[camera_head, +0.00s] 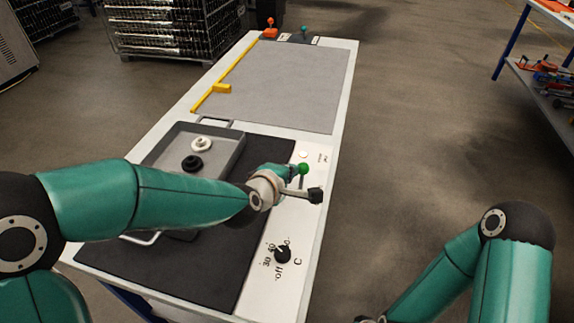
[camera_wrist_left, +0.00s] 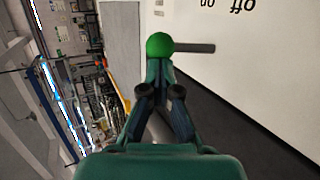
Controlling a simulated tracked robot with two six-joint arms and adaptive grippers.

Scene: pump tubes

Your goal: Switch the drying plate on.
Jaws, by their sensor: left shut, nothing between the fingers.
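A green ball knob (camera_head: 303,168) stands on the white right-hand strip of the bench. In the left wrist view the green knob (camera_wrist_left: 159,46) sits on a grey rod beside the printed words "on" and "off". My left gripper (camera_head: 293,170) is shut and empty, with its tips right at the knob. In the wrist view its fingertips (camera_wrist_left: 162,72) meet the knob's lower edge; I cannot tell whether they touch. The dark plate (camera_head: 205,270) lies under my left arm. A black dial (camera_head: 282,254) with temperature marks is nearer on the strip. My right gripper (camera_head: 370,319) barely shows at the bottom edge.
A grey tray (camera_head: 228,150) holds a white part (camera_head: 201,144) and a black part (camera_head: 192,163). Beyond it are a bare grey surface (camera_head: 290,85), a yellow bar (camera_head: 222,88) and red and teal levers. The floor right of the bench is clear.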

